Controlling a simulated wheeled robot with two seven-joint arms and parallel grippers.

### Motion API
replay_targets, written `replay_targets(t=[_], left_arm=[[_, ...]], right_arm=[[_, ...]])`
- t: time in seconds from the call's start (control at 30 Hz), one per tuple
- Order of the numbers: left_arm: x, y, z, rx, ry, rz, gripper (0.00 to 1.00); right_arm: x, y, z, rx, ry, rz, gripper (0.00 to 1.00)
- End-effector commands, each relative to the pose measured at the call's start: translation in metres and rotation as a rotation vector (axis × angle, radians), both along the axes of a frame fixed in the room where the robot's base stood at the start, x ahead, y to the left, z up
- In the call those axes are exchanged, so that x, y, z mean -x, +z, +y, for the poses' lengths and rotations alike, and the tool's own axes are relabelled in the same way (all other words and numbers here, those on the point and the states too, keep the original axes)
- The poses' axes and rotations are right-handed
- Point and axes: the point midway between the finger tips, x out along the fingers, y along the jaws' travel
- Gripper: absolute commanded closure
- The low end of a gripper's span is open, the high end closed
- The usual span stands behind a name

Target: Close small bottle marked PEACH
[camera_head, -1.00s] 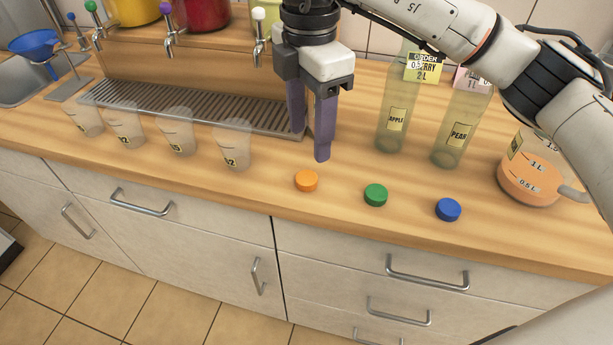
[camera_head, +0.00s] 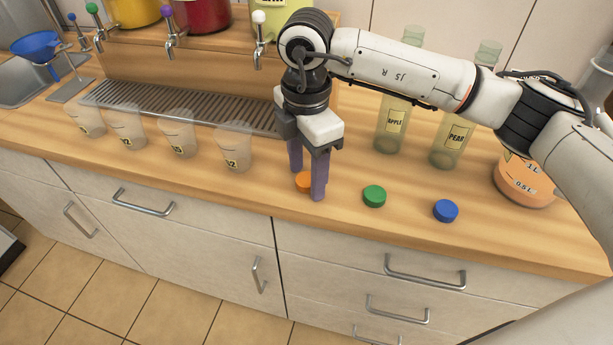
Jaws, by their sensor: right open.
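My right gripper (camera_head: 307,187) points down over the front of the wooden counter, jaws open. Its two purple fingers stand on either side of the orange cap (camera_head: 302,181), which lies on the counter and is partly hidden by the near finger. A green cap (camera_head: 374,196) and a blue cap (camera_head: 445,211) lie to the right. Two clear greenish bottles, labelled APPLE (camera_head: 396,122) and PEAR (camera_head: 457,138), stand behind the caps, partly covered by my right arm. I see no bottle with a readable PEACH label. My left gripper is not in view.
A measuring jug of orange liquid (camera_head: 522,184) stands at the right, partly behind my arm. Several clear cups (camera_head: 234,150) line the front of the drip tray (camera_head: 180,110). Dispenser taps (camera_head: 171,42) stand behind. The counter's front edge is close to the caps.

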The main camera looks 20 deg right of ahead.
Motion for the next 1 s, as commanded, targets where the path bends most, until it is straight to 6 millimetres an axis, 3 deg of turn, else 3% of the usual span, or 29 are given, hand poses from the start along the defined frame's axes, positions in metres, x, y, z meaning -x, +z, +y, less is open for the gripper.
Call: replay_targets(t=[0.33,0.6,1.0], left_arm=[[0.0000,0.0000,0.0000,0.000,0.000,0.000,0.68],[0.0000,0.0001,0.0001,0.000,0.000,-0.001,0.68],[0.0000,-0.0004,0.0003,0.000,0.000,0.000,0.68]], right_arm=[[-0.0003,-0.0013,0.0000,0.000,-0.001,-0.001,0.48],[-0.0003,-0.0011,0.0001,-0.001,-0.001,-0.001,0.89],[-0.0006,0.0018,0.0001,-0.001,-0.001,-0.002,0.90]])
